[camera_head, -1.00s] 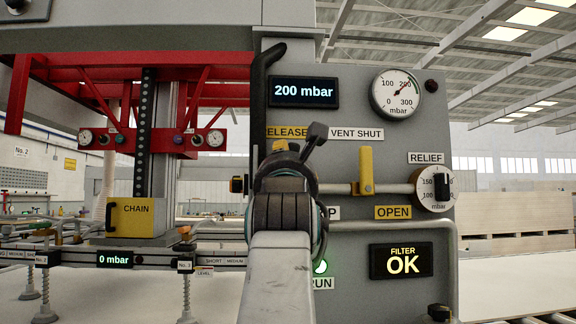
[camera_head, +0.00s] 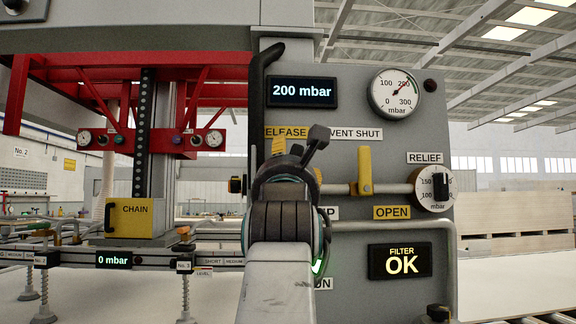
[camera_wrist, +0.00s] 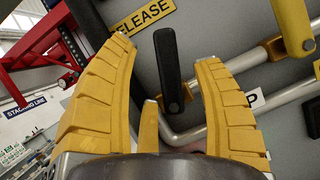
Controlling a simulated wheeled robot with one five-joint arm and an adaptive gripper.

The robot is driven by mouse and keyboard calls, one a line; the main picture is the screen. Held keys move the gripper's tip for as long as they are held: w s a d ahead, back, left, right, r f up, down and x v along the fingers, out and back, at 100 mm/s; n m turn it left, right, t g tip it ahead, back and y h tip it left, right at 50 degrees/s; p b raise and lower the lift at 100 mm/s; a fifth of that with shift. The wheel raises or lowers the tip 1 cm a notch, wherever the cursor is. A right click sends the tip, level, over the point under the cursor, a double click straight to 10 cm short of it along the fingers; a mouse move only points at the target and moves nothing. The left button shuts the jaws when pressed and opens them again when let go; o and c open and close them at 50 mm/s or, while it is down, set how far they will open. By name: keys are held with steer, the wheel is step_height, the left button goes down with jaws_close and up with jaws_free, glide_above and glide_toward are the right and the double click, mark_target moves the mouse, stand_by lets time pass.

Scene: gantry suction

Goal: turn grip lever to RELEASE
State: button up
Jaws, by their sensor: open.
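The black grip lever (camera_wrist: 168,62) shows in the wrist view, standing nearly upright from a pivot at its lower end. Its top end is just below the yellow RELEASE label (camera_wrist: 146,17). My gripper (camera_wrist: 168,76) is open, with one yellow finger on each side of the lever. Clear gaps show between the lever and both fingers; I cannot tell the depth between them. In the head view my arm hides the lever, and only a bit of yellow gripper (camera_head: 279,145) shows. The RELEASE label is partly covered there. A label ending in P (camera_wrist: 256,98) lies to the right.
A yellow vent lever (camera_wrist: 291,24) on a pipe is right of my gripper; it stands upright in the head view (camera_head: 364,172). Pipes cross the grey panel (camera_head: 350,65). The display (camera_head: 303,92) reads 200 mbar. The relief knob (camera_head: 436,187) is further right.

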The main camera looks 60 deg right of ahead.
steer(key=shift+v, duration=2.8)
